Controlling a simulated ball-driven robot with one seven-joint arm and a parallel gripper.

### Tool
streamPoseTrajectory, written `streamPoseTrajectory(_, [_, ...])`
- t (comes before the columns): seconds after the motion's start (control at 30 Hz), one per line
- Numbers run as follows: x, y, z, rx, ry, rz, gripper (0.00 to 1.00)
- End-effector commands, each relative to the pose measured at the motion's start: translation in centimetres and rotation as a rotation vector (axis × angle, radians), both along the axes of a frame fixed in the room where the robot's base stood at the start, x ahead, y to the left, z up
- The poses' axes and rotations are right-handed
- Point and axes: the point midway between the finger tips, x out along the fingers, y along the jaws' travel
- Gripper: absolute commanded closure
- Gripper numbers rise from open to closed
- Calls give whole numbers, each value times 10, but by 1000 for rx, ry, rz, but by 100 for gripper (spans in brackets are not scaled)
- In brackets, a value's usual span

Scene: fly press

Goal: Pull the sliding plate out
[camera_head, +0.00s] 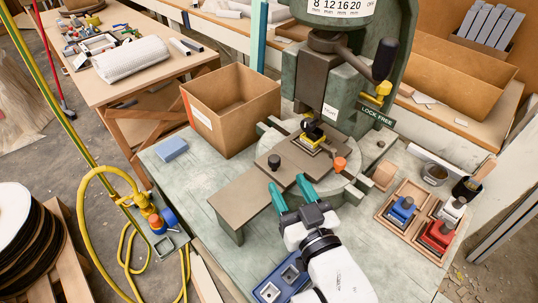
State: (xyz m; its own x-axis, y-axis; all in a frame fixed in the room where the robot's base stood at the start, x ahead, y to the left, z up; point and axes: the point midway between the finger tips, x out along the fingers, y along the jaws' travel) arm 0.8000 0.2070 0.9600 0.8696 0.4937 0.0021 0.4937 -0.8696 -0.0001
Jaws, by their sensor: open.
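The sliding plate, a flat brown-grey plate (297,158), sits under the press ram on the round press bed (350,172). It carries a black knob (274,162), an orange knob (340,163) and a small yellow piece with a black top (312,137). A similar brown-grey support (239,198) extends from it toward the lower left. My gripper (290,189) has teal fingers that are apart and empty. It is over the near edge of the plate, between the two knobs. I cannot tell whether the fingers touch the plate.
The green press (375,55) stands behind. A cardboard box (232,108) and a blue sponge (172,149) are at the left. A wooden tray (421,222) with coloured tools is at the right. The left tabletop has clear room.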

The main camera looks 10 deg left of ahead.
Motion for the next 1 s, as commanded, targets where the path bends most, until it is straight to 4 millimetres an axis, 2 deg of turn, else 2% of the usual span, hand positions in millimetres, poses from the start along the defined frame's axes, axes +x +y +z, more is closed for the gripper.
streamPoseTrajectory(0.3, [51, 29, 1, -1, -2, 0, 47])
streamPoseTrajectory(0.5, [71, 40, 0, -1, 0, 0, 47])
streamPoseTrajectory(0.9, [77, 43, 0, 0, 1, -1, 47])
streamPoseTrajectory(1.0, [77, 43, 0, -1, 2, -1, 56])
